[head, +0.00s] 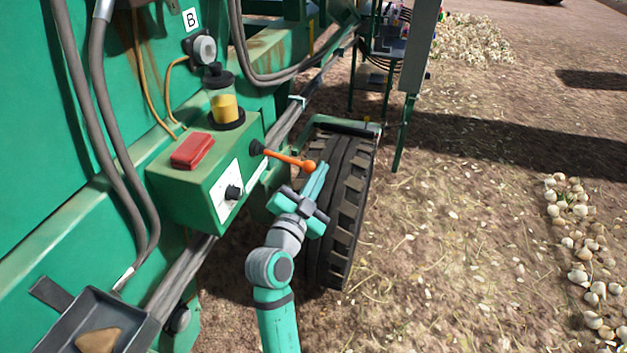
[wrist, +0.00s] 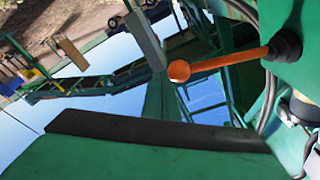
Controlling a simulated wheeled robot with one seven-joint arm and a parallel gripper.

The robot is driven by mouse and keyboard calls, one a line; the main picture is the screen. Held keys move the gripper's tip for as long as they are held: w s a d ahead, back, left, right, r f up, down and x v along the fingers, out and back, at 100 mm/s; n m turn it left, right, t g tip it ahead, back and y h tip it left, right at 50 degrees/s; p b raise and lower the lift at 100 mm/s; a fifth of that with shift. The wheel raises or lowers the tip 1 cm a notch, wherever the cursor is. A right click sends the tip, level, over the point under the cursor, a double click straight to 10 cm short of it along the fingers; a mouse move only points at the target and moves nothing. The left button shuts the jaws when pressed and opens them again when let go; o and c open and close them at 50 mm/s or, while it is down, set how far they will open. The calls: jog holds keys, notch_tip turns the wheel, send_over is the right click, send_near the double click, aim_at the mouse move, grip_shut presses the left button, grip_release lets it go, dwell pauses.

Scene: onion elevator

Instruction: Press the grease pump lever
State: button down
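The grease pump lever (head: 287,158) is an orange rod with a round ball end, sticking out to the right from a black boot on the green pump box (head: 190,205). In the wrist view the lever (wrist: 225,62) reaches in from the right, its ball near the middle. My gripper (head: 321,170) is just right of and below the ball in the head view, its teal fingers together with nothing seen between them.
A red block (head: 192,150) and a jar of yellow grease (head: 225,107) are on the pump box. A large black tyre (head: 345,215) stands behind my gripper. Grey hoses (head: 100,125) run down the machine at left. The ground at right is open, with onions (head: 583,240) lying in a row.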

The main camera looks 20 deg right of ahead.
jog(key=v, duration=1)
jog(key=shift+a, duration=0.1)
dwell(1.1)
notch_tip(320, 180, up, 9)
jog(key=n+t+y, duration=0.1)
jog(key=n, duration=0.4)
jog(key=shift+w+a, duration=0.3)
jog(key=shift+w+f, duration=0.1)
jog(key=shift+f, duration=0.05)
jog(key=w+d+f, duration=0.2)
jog(key=w+d, duration=0.3)
jog(key=w, duration=0.2)
jog(key=shift+w+f, duration=0.25)
jog(key=shift+f, duration=0.05)
